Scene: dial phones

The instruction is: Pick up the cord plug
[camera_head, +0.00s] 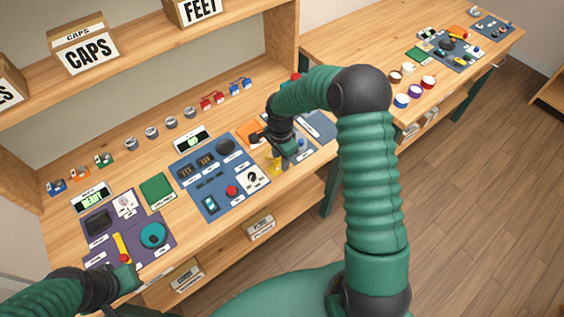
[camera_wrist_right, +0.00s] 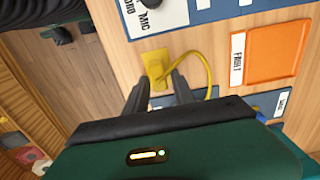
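The yellow cord plug (camera_wrist_right: 156,66) lies on the wooden bench top in the right wrist view, with its yellow cord (camera_wrist_right: 208,72) curving off to the right. In the head view a yellow patch (camera_head: 275,166) shows beside my right gripper, partly hidden by it. My right gripper (camera_wrist_right: 162,80) is open, with its two dark fingers apart and pointing at the plug. The plug lies just beyond the fingertips; I cannot tell whether they touch it. My left gripper (camera_head: 132,278) is at the lower left, by the front of the purple panel; its fingers are not clear.
A blue panel (camera_head: 208,206) with switches lies left of my right gripper. A purple panel (camera_head: 162,251) with a teal dial is further left. An orange plate (camera_wrist_right: 272,54) lies right of the plug. Several small colored parts line the back, below a shelf with boxes (camera_head: 85,50).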

